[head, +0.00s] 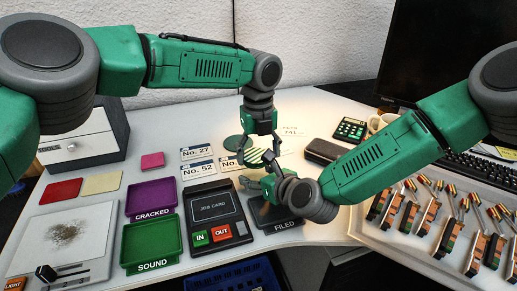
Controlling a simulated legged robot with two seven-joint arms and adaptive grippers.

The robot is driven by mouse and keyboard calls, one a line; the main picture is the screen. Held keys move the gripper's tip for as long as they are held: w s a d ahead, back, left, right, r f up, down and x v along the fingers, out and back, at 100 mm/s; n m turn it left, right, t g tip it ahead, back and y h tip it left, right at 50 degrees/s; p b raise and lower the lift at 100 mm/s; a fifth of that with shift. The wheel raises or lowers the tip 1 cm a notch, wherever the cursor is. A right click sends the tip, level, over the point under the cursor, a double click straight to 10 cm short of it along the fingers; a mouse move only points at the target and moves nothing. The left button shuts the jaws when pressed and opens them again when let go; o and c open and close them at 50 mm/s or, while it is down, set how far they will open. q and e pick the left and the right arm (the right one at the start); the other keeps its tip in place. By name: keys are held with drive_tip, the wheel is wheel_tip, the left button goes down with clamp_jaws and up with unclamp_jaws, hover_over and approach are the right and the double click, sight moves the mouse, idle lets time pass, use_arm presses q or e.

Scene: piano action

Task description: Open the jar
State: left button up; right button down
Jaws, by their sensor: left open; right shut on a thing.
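A small round thing with green and white stripes (253,156), which looks like the jar's top, shows between my two grippers near the middle of the table. My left gripper (259,150) points down over it with its fingers apart. My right gripper (264,174) reaches in from the right, low down, and is shut on what seems to be the jar's body. The body is mostly hidden by the gripper. A flat dark green disc (237,142) lies just behind and left of the striped top. I cannot tell whether the top is loose.
Green SOUND tray (150,265) and purple CRACKED tray (152,213) lie left of the job-card device (219,215). Number cards (198,169) lie behind it. A dark FILED tray (281,223) is close under my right arm. A tray of piano parts (404,247) fills the right.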

use_arm(q)
drive_tip(key=shift+d, duration=0.1)
drive_tip(key=c, duration=1.2)
drive_tip(key=shift+d+r+n, duration=0.1)
drive_tip(key=shift+n, duration=1.1)
drive_tip(key=n, duration=0.4)
drive_tip(key=shift+d+n, duration=0.1)
drive_tip(key=shift+n, duration=0.3)
drive_tip(key=n, duration=0.7)
drive_tip(key=shift+w, duration=0.15)
drive_tip(key=n, duration=0.7)
drive_tip(key=shift+w+n, duration=0.15)
drive_tip(key=shift+n, duration=0.25)
drive_tip(key=n, duration=0.7)
drive_tip(key=shift+a+r+n, duration=0.1)
drive_tip(key=shift+a+n, duration=0.1)
drive_tip(key=shift+n, duration=0.2)
